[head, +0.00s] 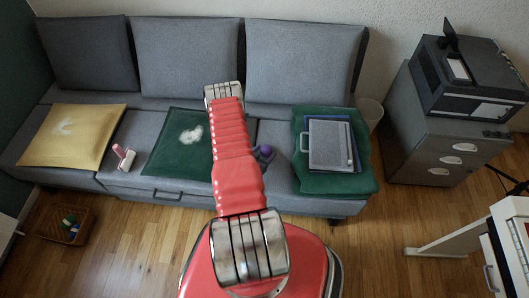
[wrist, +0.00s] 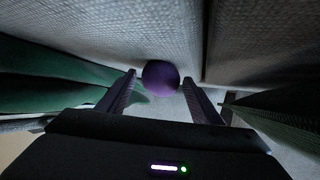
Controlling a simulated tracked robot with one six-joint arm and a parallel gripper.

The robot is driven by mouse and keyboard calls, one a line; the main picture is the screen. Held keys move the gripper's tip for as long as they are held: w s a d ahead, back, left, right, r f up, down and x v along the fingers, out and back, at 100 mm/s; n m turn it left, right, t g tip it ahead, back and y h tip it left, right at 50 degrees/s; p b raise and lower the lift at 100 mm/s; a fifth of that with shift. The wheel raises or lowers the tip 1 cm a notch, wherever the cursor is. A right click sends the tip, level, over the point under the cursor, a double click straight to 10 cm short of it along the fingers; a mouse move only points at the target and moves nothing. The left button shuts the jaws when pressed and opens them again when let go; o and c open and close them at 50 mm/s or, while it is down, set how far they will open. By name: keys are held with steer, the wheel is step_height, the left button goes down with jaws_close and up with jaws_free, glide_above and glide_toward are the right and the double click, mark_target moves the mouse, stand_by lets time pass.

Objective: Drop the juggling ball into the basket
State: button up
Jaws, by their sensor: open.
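The purple juggling ball (wrist: 160,75) lies on the grey sofa seat, at the tips of my gripper's fingers in the wrist view. In the head view the ball (head: 266,150) is a small purple spot just right of my red arm, left of the green folded blanket. My gripper (wrist: 160,79) is open, one finger on each side of the ball; whether they touch it cannot be told. In the head view my arm hides most of the gripper. The wicker basket (head: 46,233) stands on the floor at the lower left, with a green ball and other small items in it.
A green cushion (head: 163,160) lies left of my arm. A folded green blanket (head: 340,183) bearing a grey case (head: 328,140) lies to the right. A yellow cushion (head: 70,148) and a lint roller (head: 124,157) lie farther left. Floor between sofa and basket is clear.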

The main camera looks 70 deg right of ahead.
steer(key=shift+r, duration=0.1)
steer(key=v, duration=1.2)
stand_by(0.5)
